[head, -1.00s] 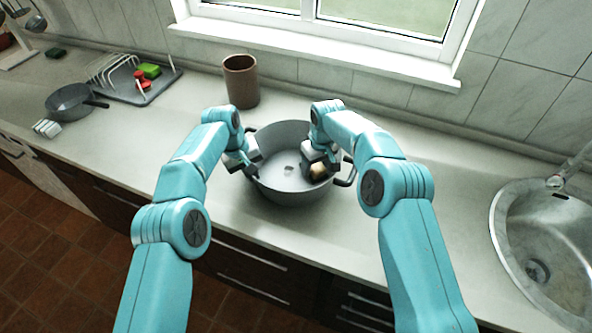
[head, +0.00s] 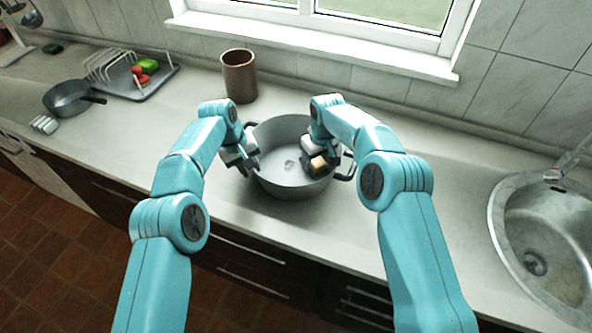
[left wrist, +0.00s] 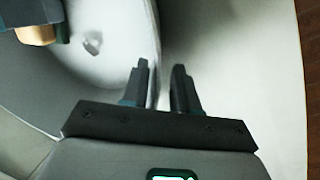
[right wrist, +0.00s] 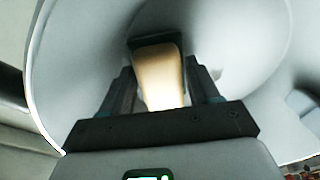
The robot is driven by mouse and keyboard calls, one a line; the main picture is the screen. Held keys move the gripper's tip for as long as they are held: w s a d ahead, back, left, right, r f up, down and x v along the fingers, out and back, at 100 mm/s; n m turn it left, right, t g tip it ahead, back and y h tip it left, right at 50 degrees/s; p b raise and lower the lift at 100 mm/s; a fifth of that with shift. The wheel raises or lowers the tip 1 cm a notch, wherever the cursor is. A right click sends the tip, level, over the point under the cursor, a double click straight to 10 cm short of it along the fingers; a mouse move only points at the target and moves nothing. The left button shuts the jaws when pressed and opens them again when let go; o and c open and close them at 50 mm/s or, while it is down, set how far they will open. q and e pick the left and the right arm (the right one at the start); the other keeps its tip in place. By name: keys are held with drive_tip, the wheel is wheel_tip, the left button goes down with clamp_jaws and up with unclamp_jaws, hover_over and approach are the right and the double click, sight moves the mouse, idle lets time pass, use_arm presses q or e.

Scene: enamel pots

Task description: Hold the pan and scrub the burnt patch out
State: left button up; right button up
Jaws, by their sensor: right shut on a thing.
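The pan (head: 278,137) is a wide grey pot with two side handles, standing on the counter. A small grey burnt mark (head: 290,165) shows on its floor, and also in the left wrist view (left wrist: 92,43). My left gripper (head: 252,170) is at the pan's left rim. In the left wrist view its fingers (left wrist: 162,80) stand apart, with the rim appearing to run between them. My right gripper (right wrist: 162,90) is shut on a tan scrubber (right wrist: 160,72) with a dark end. It holds the scrubber inside the pan, right of the mark; whether it touches the floor is unclear.
A brown crock (head: 239,78) stands behind the pan on the left. A dish rack (head: 125,75) with red and green items and a small frying pan (head: 70,97) are at the far left. A steel sink (head: 540,225) is at the right. The counter between pan and sink is clear.

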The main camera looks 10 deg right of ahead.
drive_tip(key=shift+a, duration=0.1)
